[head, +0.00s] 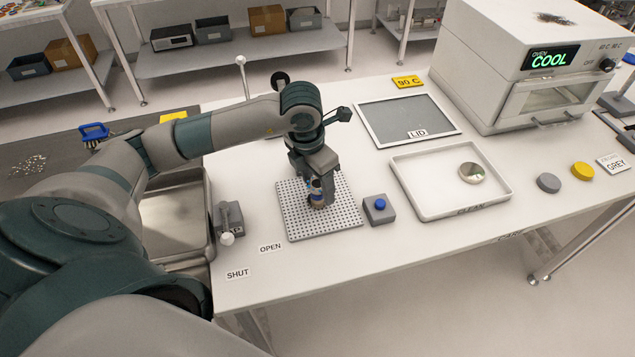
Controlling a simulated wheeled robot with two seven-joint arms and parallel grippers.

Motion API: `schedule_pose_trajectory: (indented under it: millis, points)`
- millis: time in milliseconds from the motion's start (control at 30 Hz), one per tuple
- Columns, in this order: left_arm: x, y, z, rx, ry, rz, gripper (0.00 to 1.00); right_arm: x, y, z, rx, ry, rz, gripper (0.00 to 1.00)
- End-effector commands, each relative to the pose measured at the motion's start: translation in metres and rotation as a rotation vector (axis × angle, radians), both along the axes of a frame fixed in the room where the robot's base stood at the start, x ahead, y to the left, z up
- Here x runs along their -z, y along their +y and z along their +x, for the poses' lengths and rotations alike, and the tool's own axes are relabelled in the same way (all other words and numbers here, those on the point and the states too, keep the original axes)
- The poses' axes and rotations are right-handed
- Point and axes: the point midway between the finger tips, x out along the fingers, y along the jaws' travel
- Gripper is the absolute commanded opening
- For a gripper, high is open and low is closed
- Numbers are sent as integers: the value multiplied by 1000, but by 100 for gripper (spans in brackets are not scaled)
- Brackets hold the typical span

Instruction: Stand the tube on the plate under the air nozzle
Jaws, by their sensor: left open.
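The perforated plate (345,217) lies on the white table in the middle of the view. A small tube (317,201) with a brassy lower part and a blue band is upright at the middle of the plate, partly hidden by my left gripper. My left gripper (321,192) points down over the plate, its jaws open around the tube. I cannot tell whether the fingers touch it. The air nozzle is not clearly identifiable; my arm covers the area above the plate. My right gripper is out of view.
A box with a blue button (379,209) stands right of the plate. A lever box (228,222) stands left, near the OPEN and SHUT labels. A white tray (425,208) holds a round metal piece (471,173). A framed lid panel (408,120) and an oven (505,70) are behind.

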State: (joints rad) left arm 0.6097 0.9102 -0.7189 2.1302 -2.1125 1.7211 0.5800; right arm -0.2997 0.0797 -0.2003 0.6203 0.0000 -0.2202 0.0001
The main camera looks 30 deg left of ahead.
Motion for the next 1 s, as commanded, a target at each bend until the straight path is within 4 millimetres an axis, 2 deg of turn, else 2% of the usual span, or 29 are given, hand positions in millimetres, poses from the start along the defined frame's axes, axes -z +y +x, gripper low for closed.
schedule_pose_trajectory:
  millis: [33, 267, 700, 1000]
  points:
    - [-3, 0, 0, 0, 0, 0, 56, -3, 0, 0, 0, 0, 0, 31]
    - [-26, 1, -3, 1, -4, 0, 56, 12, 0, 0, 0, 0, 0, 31]
    - [-99, 5, -13, 0, -4, 0, 56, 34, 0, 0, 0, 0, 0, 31]
    - [-119, 5, -17, 0, -1, 0, 56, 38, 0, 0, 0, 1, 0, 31]
